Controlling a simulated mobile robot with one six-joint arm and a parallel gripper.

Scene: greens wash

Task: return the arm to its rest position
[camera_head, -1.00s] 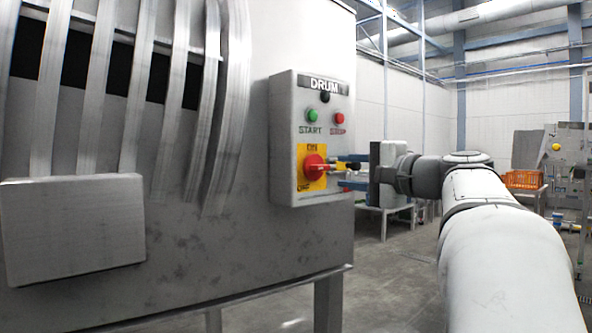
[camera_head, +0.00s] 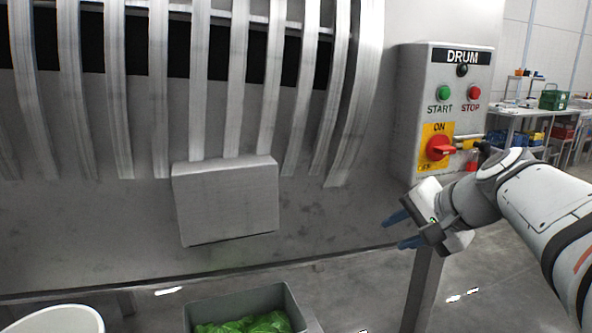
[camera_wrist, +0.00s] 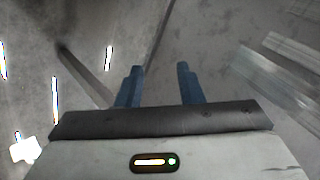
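My gripper (camera_head: 400,229) is in front of the drum machine, below and a little left of the drum control box (camera_head: 409,110). Its two blue fingers are apart with nothing between them. My white arm comes in from the right edge of the head view. The control box has a green START button, a red STOP button and a red rotary switch (camera_head: 439,148) on a yellow plate marked ON. A yellow padlock-like piece sits beside the switch, partly hidden by my arm.
The slatted grey drum machine (camera_head: 90,235) fills the left and middle. A grey bin (camera_head: 270,297) with green leaves stands below it, and a white round container (camera_head: 62,318) is at bottom left. A table with crates (camera_head: 555,101) stands at the back right. Floor shows below my gripper.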

